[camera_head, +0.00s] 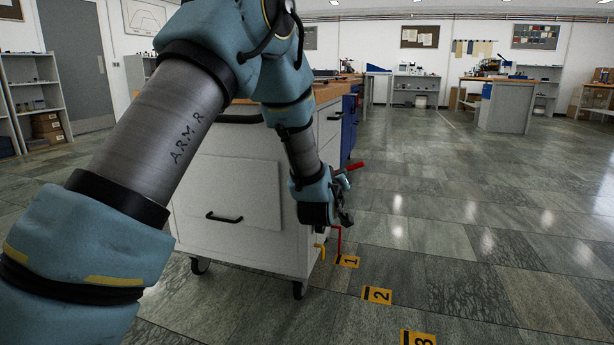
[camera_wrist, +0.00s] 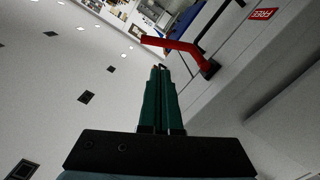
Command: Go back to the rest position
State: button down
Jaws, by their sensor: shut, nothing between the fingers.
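My gripper (camera_head: 340,217) is at the end of my arm, low beside the right side of the white cabinet. In the wrist view its two green fingers (camera_wrist: 160,98) are together, with nothing between them. A red lever (camera_wrist: 178,46) shows just beyond the fingertips in the wrist view, fixed to a pale panel. I cannot tell whether the fingers touch it. In the head view a red handle (camera_head: 349,168) shows just above and right of my gripper.
The white wheeled cabinet (camera_head: 226,190) stands close to my arm. A yellow hook-like handle (camera_head: 321,250) and a red one (camera_head: 338,240) are low at its corner. Floor markers 1 (camera_head: 347,261), 2 (camera_head: 377,295) and 3 (camera_head: 417,338) lie to the right.

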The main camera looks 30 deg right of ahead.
jog(key=w+a+f+g+y+p, duration=0.15)
jog(key=a+y, duration=0.25)
jog(key=a, duration=1)
jog(key=w+a+f+g+y, duration=0.2)
jog(key=a+g+y, duration=0.15)
jog(key=a, duration=1.05)
jog(key=s+a+n+g+y+p, duration=0.1)
jog(key=s+a+g+y, duration=0.15)
jog(key=s+a, duration=0.75)
jog(key=s+a+n+g+y+p, duration=0.15)
jog(key=s+a+g, duration=0.25)
jog(key=s+a, duration=0.55)
notch_tip(320, 180, up, 38)
jog(key=w+a+p, duration=0.2)
jog(key=p, duration=3.5)
jog(key=shift+f+m, duration=0.2)
jog(key=shift+m, duration=0.15)
